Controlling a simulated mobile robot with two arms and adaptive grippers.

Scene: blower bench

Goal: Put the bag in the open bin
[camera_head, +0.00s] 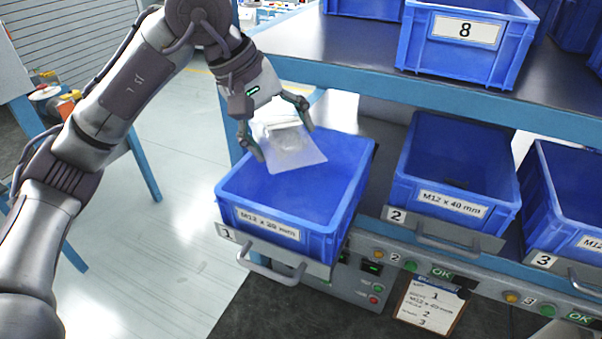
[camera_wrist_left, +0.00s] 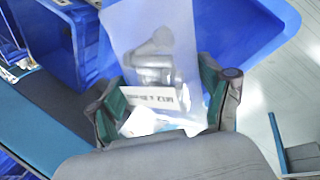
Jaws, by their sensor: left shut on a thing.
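A clear plastic bag (camera_head: 290,148) hangs from my left gripper (camera_head: 279,132), over the blue bin labelled 1 (camera_head: 330,228). In the left wrist view the bag (camera_wrist_left: 153,30) holds metal bolts and carries a white label; it sits between the two fingers of the left gripper (camera_wrist_left: 165,108). The left gripper is shut on the bag's upper part. Bin 1 is pulled forward on a drawer with a handle, and its visible inside looks empty. Its label reads M12 x, with a number hard to read. My right gripper is not in view.
Bin 2 (camera_head: 413,165), labelled M12 x 40 mm, and bin 3 (camera_head: 546,205) stand to the right. Bin 8 (camera_head: 428,55) sits on the shelf above. A clipboard (camera_head: 430,306) hangs below near buttons and OK lights. Open floor (camera_head: 190,165) lies left.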

